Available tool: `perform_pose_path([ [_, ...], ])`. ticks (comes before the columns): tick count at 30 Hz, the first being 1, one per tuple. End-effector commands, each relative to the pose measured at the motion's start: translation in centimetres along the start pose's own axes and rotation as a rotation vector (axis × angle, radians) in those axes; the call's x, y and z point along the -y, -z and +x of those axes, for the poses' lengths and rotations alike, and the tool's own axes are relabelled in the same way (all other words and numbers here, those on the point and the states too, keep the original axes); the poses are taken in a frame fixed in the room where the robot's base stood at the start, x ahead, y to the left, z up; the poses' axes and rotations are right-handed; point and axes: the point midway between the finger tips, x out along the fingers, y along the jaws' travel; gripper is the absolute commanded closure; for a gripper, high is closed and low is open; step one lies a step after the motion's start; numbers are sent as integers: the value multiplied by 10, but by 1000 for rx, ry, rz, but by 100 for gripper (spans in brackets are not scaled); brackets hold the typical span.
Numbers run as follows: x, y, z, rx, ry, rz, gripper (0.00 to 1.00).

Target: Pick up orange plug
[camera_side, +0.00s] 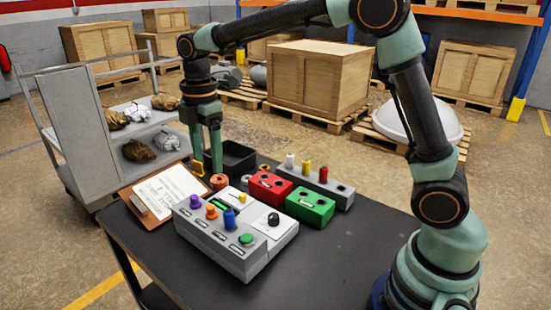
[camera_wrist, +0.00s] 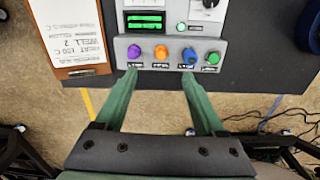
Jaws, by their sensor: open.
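The orange plug (camera_side: 211,211) stands on the sloped front of the grey control box (camera_side: 222,252), between a purple plug (camera_side: 194,201) and a blue plug (camera_side: 229,220). In the wrist view the orange plug (camera_wrist: 162,52) shows just beyond the fingertips, roughly centred between them. My gripper (camera_side: 207,171) hangs with its fingers pointing down, apart from the plug in the side view. Its two green fingers also show in the wrist view (camera_wrist: 160,74), spread apart with nothing between them.
A green knob (camera_side: 246,239) is at the box's right end. A clipboard (camera_side: 160,197) lies left of the box. Behind it are a black bin (camera_side: 236,157), a red block (camera_side: 270,187), a green block (camera_side: 310,206) and a grey rack (camera_side: 341,193). The table's right front is clear.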

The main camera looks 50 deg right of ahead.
Motion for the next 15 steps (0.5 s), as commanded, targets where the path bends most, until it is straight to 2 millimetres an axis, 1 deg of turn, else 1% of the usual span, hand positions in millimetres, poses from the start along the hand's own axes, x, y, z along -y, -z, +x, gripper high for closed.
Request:
perform_pose_path([
  [3,-4,4,8,4,19,-57,28],
  [7,-5,5,21,5,24,-72,28],
  [15,-3,5,64,5,24,-69,28],
])
